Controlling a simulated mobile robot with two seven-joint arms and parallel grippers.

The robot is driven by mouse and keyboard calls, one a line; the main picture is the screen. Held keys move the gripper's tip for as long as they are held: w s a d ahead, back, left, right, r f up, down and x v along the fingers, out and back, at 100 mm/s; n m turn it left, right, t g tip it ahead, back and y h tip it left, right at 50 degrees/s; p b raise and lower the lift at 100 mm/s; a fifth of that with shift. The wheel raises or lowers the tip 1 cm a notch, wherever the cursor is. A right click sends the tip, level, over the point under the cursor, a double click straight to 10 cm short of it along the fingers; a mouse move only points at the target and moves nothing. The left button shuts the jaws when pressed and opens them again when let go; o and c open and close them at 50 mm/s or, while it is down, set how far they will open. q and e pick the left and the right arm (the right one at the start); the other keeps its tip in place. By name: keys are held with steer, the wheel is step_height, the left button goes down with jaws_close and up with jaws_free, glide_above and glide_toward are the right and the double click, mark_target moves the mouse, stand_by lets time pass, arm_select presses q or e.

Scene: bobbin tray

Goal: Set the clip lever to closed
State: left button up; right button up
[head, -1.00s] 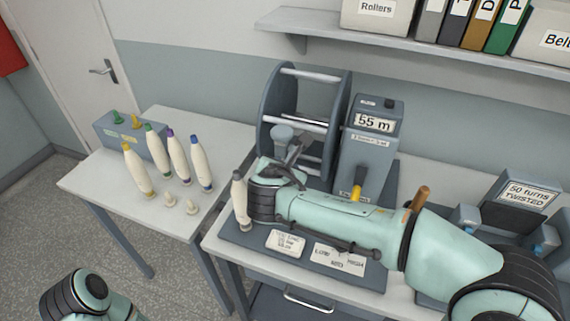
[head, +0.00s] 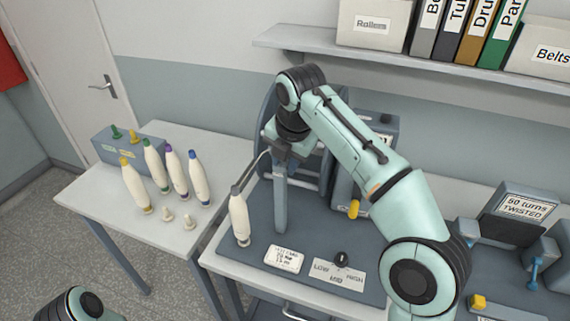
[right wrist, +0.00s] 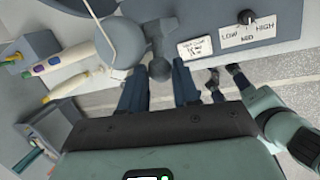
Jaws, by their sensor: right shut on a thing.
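My right gripper (head: 282,153) is over the top of a grey upright post (head: 281,205) on the bench unit. In the right wrist view its two dark fingers (right wrist: 160,84) stand on either side of a grey lever with a rounded end (right wrist: 160,68), which looks like the clip lever. It is held between them. The gripper hides the lever in the head view, and I cannot tell its exact setting. A white bobbin (head: 239,219) stands left of the post, with a thin grey arm (head: 249,173) above it.
A dial (head: 341,259) marked LOW, MID, HIGH and a label card (head: 285,259) are at the front. Several bobbins (head: 155,168) stand on the left table (head: 115,203). A shelf (head: 390,52) hangs above.

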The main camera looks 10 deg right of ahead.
steer(key=shift+w+d+r+g, duration=0.15)
steer(key=shift+g, duration=0.15)
stand_by(0.4)
steer(key=o, duration=1)
steer(key=shift+o, duration=0.2)
